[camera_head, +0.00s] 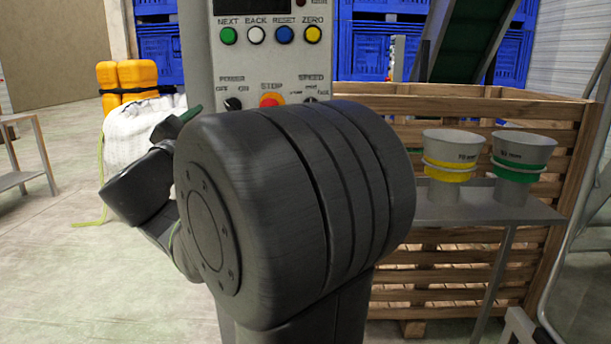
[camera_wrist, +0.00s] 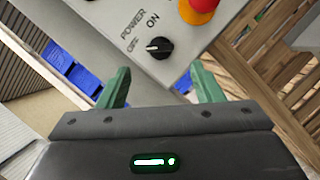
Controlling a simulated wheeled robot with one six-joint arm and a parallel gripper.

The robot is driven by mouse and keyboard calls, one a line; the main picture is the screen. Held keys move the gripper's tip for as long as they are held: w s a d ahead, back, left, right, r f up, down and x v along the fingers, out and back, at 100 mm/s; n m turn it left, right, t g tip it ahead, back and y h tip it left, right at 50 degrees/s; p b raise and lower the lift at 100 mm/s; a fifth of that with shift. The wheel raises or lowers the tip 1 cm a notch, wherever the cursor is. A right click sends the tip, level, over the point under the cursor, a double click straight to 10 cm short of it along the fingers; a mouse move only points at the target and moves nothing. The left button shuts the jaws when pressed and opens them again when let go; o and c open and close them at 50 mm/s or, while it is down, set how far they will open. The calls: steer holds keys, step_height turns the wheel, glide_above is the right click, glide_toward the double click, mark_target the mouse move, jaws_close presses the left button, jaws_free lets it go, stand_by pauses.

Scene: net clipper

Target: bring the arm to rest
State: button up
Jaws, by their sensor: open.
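My gripper (camera_wrist: 163,85) shows in the wrist view with two green fingers spread apart and nothing between them. Beyond the fingers is the control panel (camera_wrist: 180,15), with a black power knob (camera_wrist: 159,47) marked OFF and ON and a red stop button (camera_wrist: 198,9) in a yellow ring. In the head view my dark arm fills the middle, in front of the panel (camera_head: 262,62). A green finger tip shows left of the arm; the rest of the gripper is mostly hidden. The distance from fingers to panel is hard to tell.
Two funnels, one with a yellow band (camera_head: 448,172) and one with a green band (camera_head: 511,171), stand on a grey shelf (camera_head: 480,205) at right. A wooden crate (camera_head: 420,295) is behind. A white sack (camera_head: 140,130) and orange canisters (camera_head: 127,77) stand at left.

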mark_target(230, 107)
steer(key=v, duration=0.6)
steer(key=b+x, duration=0.1)
steer(key=x, duration=1.2)
steer(key=shift+w+d+b, duration=0.1)
steer(key=shift+b, duration=0.2)
steer(key=shift+w+r+m+p, duration=0.2)
steer(key=shift+m+p, duration=0.2)
steer(key=shift+m, duration=0.2)
steer(key=shift+s+m+g, duration=0.15)
steer(key=shift+m+g, duration=0.25)
steer(key=shift+m, duration=0.3)
steer(key=m+g+p, duration=0.1)
steer(key=m, duration=0.1)
steer(key=m+g, duration=0.1)
steer(key=m, duration=0.1)
steer(key=m+p, duration=0.1)
steer(key=m, duration=0.2)
steer(key=shift+r+g+h+p, duration=0.3)
steer(key=shift+g+h, duration=0.1)
steer(key=m, duration=0.2)
steer(key=m+g+y+p, duration=0.1)
steer(key=m, duration=0.1)
steer(key=shift+r+m+g, duration=0.15)
steer(key=shift+m+g, duration=0.15)
steer(key=shift+m+g+y+p, duration=0.4)
steer(key=shift+m+y+p, duration=0.2)
steer(key=shift+m, duration=0.9)
